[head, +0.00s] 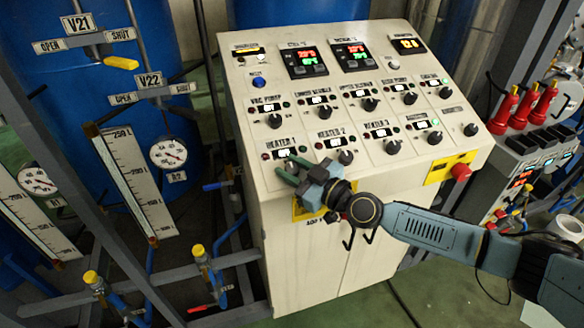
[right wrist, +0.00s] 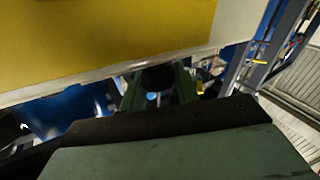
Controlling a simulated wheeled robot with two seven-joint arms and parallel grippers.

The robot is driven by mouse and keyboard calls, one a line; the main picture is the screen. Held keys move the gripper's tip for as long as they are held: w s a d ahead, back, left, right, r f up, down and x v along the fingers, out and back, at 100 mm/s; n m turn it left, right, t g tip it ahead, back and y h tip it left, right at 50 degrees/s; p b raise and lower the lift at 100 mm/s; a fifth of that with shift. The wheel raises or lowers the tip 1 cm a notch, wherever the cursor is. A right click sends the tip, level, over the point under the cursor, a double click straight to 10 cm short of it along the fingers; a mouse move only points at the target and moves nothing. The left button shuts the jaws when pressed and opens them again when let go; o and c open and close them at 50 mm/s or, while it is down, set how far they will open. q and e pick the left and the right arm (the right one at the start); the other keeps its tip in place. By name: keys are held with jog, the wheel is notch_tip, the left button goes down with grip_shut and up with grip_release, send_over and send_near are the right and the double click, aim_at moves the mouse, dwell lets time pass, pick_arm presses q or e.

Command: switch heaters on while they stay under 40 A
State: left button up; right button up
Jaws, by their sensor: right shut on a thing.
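The sloped control panel (head: 250,110) carries the labels HEATER 1, HEATER 2 and HEATER 3 in its lower row. My right gripper (head: 291,170) is at the HEATER 1 position and hides its knob in the head view. It is shut on a dark round knob (right wrist: 157,78), seen between the fingers in the right wrist view. The HEATER 1 display (head: 283,153) is lit. The HEATER 2 knob (head: 345,157) and HEATER 3 knob (head: 393,147) stand free. An orange-lit meter (head: 408,44) is at the top right; its reading and label are unclear. My left gripper is out of view.
Other black knobs sit above the heater row. A red button on a yellow plate (head: 461,171) is on the panel's front right. Gauges, pipes and blue tanks (head: 110,70) stand left; red-handled parts (head: 505,108) stand right.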

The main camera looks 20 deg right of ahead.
jog(key=shift+m+t+h, duration=0.7)
jog(key=shift+m+h, duration=0.2)
jog(key=shift+m, duration=0.1)
jog(key=m+t+h, duration=0.1)
jog(key=m+h, duration=0.2)
jog(key=m+t+h, duration=0.1)
jog(key=m+h, duration=0.2)
jog(key=shift+a+h, duration=0.1)
jog(key=shift+h, duration=0.3)
jog(key=m+g+h, duration=0.1)
jog(key=m+h, duration=0.2)
jog(key=h, duration=0.1)
jog(key=m+h, duration=0.4)
jog(key=shift+m+g+h, duration=0.3)
jog(key=shift+g, duration=0.1)
jog(key=shift+d, duration=0.2)
jog(key=o, duration=1)
jog(key=shift+c, duration=0.2)
